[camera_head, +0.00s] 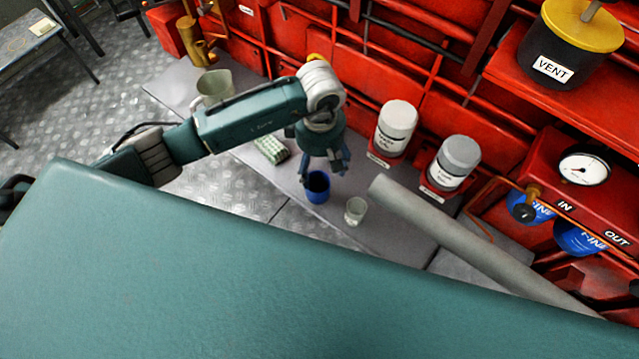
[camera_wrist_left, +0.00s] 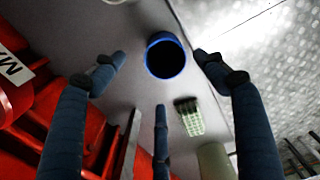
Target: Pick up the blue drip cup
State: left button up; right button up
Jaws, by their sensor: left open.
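The blue drip cup (camera_head: 317,188) stands upright on the grey bench, with its dark open mouth facing up. In the left wrist view, the blue cup (camera_wrist_left: 166,57) lies ahead between the spread fingers. My left gripper (camera_head: 325,172) is open and empty, pointing down just above the cup in the head view. Its fingers look close to the cup's rim, but I cannot tell whether any touch it. My right gripper is not in view.
A small clear cup (camera_head: 355,211) stands right of the blue cup. A pale green ridged block (camera_head: 272,149) and a beige jug (camera_head: 214,87) are to the left. Two canisters (camera_head: 396,130) (camera_head: 455,163) stand behind. A grey pipe (camera_head: 450,230) crosses at right.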

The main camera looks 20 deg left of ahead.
pick_arm(q)
jog(key=f, duration=0.1)
jog(key=f+b, duration=0.1)
jog(key=f, duration=0.1)
jog(key=shift+s+f, duration=0.1)
jog(key=shift+s, duration=0.15)
jog(key=shift+f+b, duration=0.3)
jog(key=shift+b, duration=0.05)
jog(key=b, duration=0.2)
send_over(317, 185)
jog(key=s+d, duration=0.1)
jog(key=s, duration=0.2)
jog(key=f, duration=0.4)
jog(key=shift+w+f, duration=0.15)
jog(key=shift+w, duration=0.1)
jog(key=shift+f+b, duration=0.35)
jog(key=shift+b, duration=0.05)
jog(key=shift+w, duration=0.1)
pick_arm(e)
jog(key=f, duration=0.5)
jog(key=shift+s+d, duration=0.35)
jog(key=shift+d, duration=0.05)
pick_arm(q)
jog(key=shift+c, duration=0.2)
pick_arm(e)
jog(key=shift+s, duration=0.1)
